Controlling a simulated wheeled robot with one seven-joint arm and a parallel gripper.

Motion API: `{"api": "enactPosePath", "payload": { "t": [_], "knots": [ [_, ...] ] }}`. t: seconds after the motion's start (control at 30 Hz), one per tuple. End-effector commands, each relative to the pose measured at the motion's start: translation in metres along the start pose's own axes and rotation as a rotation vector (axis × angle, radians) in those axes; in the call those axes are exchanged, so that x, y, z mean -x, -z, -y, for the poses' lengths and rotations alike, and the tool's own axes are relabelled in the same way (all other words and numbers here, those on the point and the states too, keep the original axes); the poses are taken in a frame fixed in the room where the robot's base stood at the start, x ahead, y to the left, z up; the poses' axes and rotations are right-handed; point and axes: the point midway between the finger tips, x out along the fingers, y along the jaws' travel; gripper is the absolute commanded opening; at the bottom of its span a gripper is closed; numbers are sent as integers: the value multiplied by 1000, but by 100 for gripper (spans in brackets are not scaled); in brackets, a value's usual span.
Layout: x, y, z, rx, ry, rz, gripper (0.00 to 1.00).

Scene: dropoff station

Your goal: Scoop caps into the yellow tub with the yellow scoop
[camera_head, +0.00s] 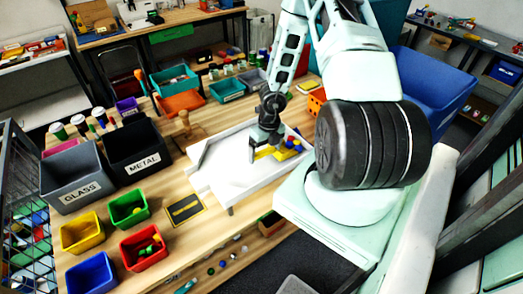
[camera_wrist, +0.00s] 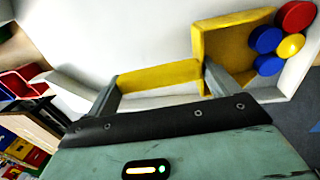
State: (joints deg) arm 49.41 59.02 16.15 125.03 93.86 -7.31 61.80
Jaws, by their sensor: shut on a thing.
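My gripper (camera_head: 262,151) is shut on the handle of the yellow scoop (camera_wrist: 226,45), low in the white tray (camera_head: 228,171). In the wrist view the handle runs between my two fingers (camera_wrist: 160,77) and the scoop's pan lies to the right. A red cap (camera_wrist: 296,15), two blue caps (camera_wrist: 266,39) and a yellow cap (camera_wrist: 290,46) crowd at the pan's right edge, by the tray wall. I cannot tell whether any cap rests inside the pan. The yellow tub (camera_head: 82,233) stands at the front left of the table.
Green (camera_head: 128,208), red (camera_head: 144,247) and blue (camera_head: 91,273) tubs stand near the yellow one. Grey GLASS (camera_head: 73,182) and black METAL (camera_head: 138,152) bins stand behind them. A dark mat with a yellow outline (camera_head: 185,210) lies between tubs and tray. Small items line the table's front.

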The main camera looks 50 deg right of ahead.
Motion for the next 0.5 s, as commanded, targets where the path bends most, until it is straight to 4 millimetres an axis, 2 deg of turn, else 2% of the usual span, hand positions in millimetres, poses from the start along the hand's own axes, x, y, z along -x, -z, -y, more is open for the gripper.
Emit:
{"api": "enactPosePath", "payload": {
  "t": [0.3,0.5],
  "knots": [
    [3,0,14,-1,0,0,52],
    [0,-1,15,1,11,0,52]
  ]
}}
